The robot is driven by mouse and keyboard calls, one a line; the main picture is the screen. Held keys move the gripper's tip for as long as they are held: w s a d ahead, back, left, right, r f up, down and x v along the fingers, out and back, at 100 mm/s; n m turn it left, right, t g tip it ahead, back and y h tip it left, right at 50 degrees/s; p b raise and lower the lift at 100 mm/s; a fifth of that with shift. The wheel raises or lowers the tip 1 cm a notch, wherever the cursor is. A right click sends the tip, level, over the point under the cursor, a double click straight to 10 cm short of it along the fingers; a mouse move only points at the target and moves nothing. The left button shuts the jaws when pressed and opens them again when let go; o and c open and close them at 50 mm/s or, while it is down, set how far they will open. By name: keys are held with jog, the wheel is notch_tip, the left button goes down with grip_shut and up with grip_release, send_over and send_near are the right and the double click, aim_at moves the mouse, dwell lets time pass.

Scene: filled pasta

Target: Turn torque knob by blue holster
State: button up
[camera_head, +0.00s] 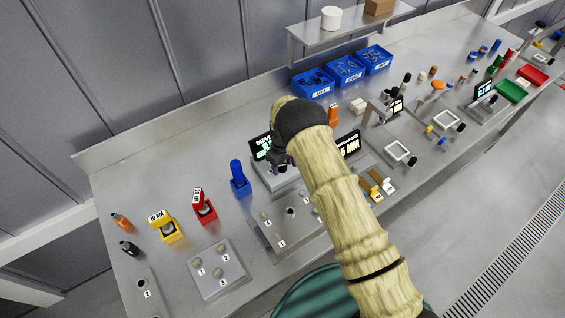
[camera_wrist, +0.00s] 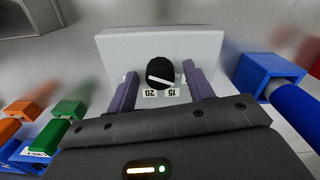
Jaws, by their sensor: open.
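The torque knob (camera_wrist: 160,74) is black with a white pointer line and sits on the front of a pale grey box (camera_wrist: 112,50). The numbers 20 and 15 are printed beside it. My gripper (camera_wrist: 159,71) is open, with one finger on each side of the knob; I cannot tell whether they touch it. The blue holster (camera_wrist: 268,76), holding a blue tool (camera_wrist: 300,108), is at the right in the wrist view. In the head view the blue holster (camera_head: 241,188) stands left of my gripper (camera_head: 279,165), which hides the knob there.
A lit display (camera_head: 262,147) stands behind my gripper. A red holster (camera_head: 204,210) and a yellow holster (camera_head: 167,230) are further left on the bench. A grey plate with numbered pieces (camera_head: 270,235) lies in front. Blue bins (camera_head: 313,84) stand at the back.

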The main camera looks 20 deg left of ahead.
jog(key=shift+c, duration=0.2)
jog(key=c, duration=0.9)
jog(key=shift+c, duration=0.2)
jog(key=shift+f+m+b, duration=0.15)
jog(key=shift+m+b, duration=0.25)
jog(key=shift+b, duration=0.3)
jog(key=m+b, duration=0.2)
jog(key=b, duration=0.1)
jog(key=shift+f, duration=0.1)
jog(key=m+b, duration=0.3)
jog(key=shift+m, duration=0.4)
jog(key=shift+r+m+b, duration=0.25)
jog(key=shift+m+b, duration=0.7)
jog(key=shift+m, duration=0.15)
